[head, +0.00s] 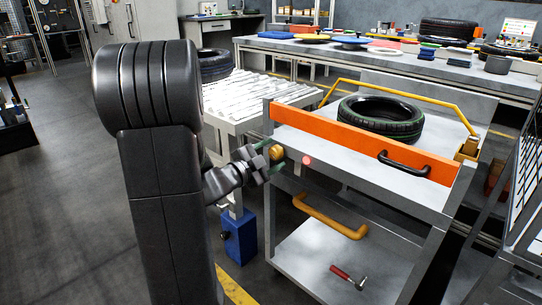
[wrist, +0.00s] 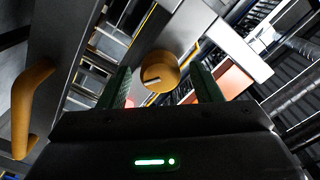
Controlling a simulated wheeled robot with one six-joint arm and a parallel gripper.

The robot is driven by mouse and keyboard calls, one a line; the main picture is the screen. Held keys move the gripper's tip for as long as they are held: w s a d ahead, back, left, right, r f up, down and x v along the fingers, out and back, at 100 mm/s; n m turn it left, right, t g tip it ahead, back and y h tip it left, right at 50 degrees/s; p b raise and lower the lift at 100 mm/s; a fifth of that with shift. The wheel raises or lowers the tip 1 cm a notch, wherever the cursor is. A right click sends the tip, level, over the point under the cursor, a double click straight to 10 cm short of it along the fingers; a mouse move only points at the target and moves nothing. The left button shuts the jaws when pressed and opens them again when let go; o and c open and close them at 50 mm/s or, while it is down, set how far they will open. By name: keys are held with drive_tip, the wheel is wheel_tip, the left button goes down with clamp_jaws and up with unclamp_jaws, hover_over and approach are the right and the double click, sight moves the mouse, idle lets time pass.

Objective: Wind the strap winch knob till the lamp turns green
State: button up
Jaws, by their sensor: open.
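The round orange-yellow winch knob (head: 276,152) sits at the left end of the cart's front, below the wide orange strap (head: 360,143). The lamp (head: 306,160) just right of the knob glows red. My gripper (head: 267,159) is at the knob, coming from the left. In the wrist view the knob (wrist: 160,72), with a pale mark on its face, shows between my two open green-lined fingers (wrist: 161,80). A gap shows on both sides of it, so I see no grip. How deep the knob sits between the fingers is hard to tell.
A tyre (head: 381,117) lies on the cart top behind the strap. A black handle (head: 404,164) and a yellow handle (head: 330,215) stick out at the front. A red-handled tool (head: 348,277) lies on the lower shelf. A roller conveyor (head: 255,93) stands behind.

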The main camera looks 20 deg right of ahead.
drive_tip(key=p+v, duration=0.3)
drive_tip(key=v, duration=1)
drive_tip(key=shift+a, duration=0.3)
drive_tip(key=shift+s+d, duration=0.1)
drive_tip(key=b+x, duration=0.3)
drive_tip(key=x, duration=1)
drive_tip(key=shift+d, duration=0.35)
